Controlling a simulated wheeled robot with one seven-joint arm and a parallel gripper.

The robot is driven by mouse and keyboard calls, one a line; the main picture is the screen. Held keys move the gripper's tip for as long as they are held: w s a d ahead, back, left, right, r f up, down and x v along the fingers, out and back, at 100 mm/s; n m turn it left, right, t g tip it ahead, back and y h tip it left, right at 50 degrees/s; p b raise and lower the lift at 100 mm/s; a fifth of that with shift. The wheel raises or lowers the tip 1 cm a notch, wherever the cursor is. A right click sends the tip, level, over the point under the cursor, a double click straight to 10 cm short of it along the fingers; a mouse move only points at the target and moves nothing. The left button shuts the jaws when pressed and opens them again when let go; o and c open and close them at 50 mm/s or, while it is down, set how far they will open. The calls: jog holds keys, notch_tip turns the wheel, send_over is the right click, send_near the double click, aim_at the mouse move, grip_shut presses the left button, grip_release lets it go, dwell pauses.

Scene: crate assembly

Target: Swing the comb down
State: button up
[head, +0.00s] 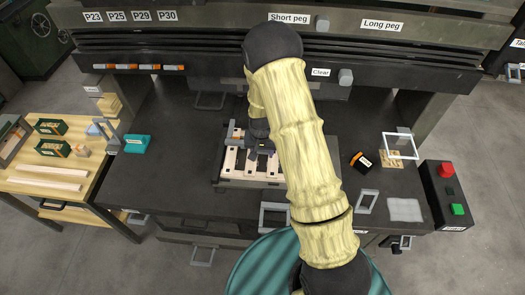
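A pale crate part with dark slots (238,178) lies in a fixture in the middle of the dark bench. A dark grey bar with orange parts (237,142) stands over its left and back side. I cannot tell for sure that this bar is the comb, or how far it is tilted. My gripper (261,158) points down over the fixture, close to the bar. My pale arm hides the right side of the fixture. The fingers are small and dark, so I cannot tell whether they are open or touch anything.
A teal block (137,144) lies on the bench to the left. A black and orange item (360,161) and a white frame (401,146) are to the right. A button box (446,194) stands at the right edge. A wooden table (60,165) with boxes and strips is at the left.

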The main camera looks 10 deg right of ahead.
jog(key=o, duration=0.4)
jog(key=shift+s+a+f, duration=0.1)
jog(key=shift+s+f, duration=0.05)
jog(key=shift+f, duration=0.15)
jog(key=shift+r, duration=0.1)
notch_tip(320, 180, up, 17)
jog(key=s+b, duration=0.1)
jog(key=shift+s+a+b, duration=0.25)
jog(key=shift+s+b, duration=0.05)
jog(key=shift+s, duration=0.1)
jog(key=shift+r, duration=0.15)
